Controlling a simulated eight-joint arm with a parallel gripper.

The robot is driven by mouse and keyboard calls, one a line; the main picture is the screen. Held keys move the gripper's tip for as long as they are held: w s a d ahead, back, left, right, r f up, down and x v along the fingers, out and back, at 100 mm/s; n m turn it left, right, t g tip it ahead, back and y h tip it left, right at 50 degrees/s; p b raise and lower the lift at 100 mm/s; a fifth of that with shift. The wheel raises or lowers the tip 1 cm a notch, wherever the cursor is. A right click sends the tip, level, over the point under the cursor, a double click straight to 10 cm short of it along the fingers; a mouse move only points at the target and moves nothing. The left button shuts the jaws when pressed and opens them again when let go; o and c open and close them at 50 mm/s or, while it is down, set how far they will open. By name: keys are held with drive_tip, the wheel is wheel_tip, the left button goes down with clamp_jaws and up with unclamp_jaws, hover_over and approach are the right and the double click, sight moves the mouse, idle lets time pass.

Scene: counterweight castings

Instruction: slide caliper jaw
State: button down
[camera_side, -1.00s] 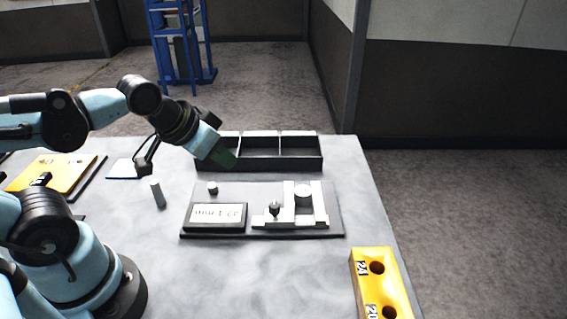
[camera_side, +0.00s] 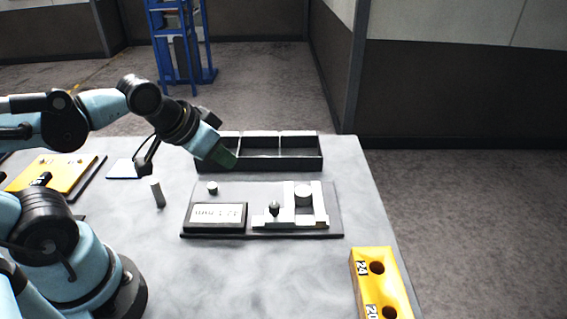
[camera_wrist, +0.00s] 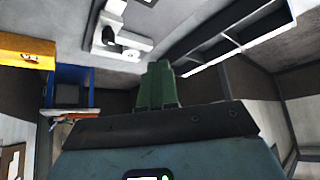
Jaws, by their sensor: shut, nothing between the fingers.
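The caliper jaws (camera_side: 320,206) are white and stand on a dark base plate (camera_side: 170,235) (camera_side: 258,190) on the table. A black knob (camera_side: 274,207) sits on the left jaw part, and a pale round casting (camera_side: 303,190) lies between or behind the jaws. A display (camera_side: 217,212) with dark characters is on the plate's left; I cannot read it surely. My gripper (camera_side: 228,158), with green fingers, is shut and empty, above and behind the plate, apart from the caliper. In the wrist view the green fingers (camera_wrist: 157,84) are together, below the white caliper (camera_wrist: 126,42).
A dark tray with three compartments (camera_side: 270,163) stands behind the plate, close to my gripper. A yellow block with holes (camera_side: 370,282) is at the front right. A small grey cylinder (camera_side: 157,193) stands left of the plate. A yellow board (camera_side: 55,172) lies far left.

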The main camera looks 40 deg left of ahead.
drive_tip(key=c, duration=1.4)
unclamp_jaws()
drive_tip(key=shift+w+d+r, duration=0.1)
drive_tip(key=shift+w+d, duration=0.05)
drive_tip(key=o, duration=0.4)
drive_tip(key=shift+w+d+r+n+g, duration=0.5)
drive_tip(key=shift+d+r+n+g, duration=0.1)
drive_tip(key=shift+d+g, duration=0.2)
drive_tip(key=r+n+g, duration=0.2)
drive_tip(key=n+g, duration=0.3)
drive_tip(key=g, duration=0.1)
hover_over(274, 205)
drive_tip(key=shift+w+f, duration=0.1)
drive_tip(key=shift+f, duration=5.95)
clamp_jaws()
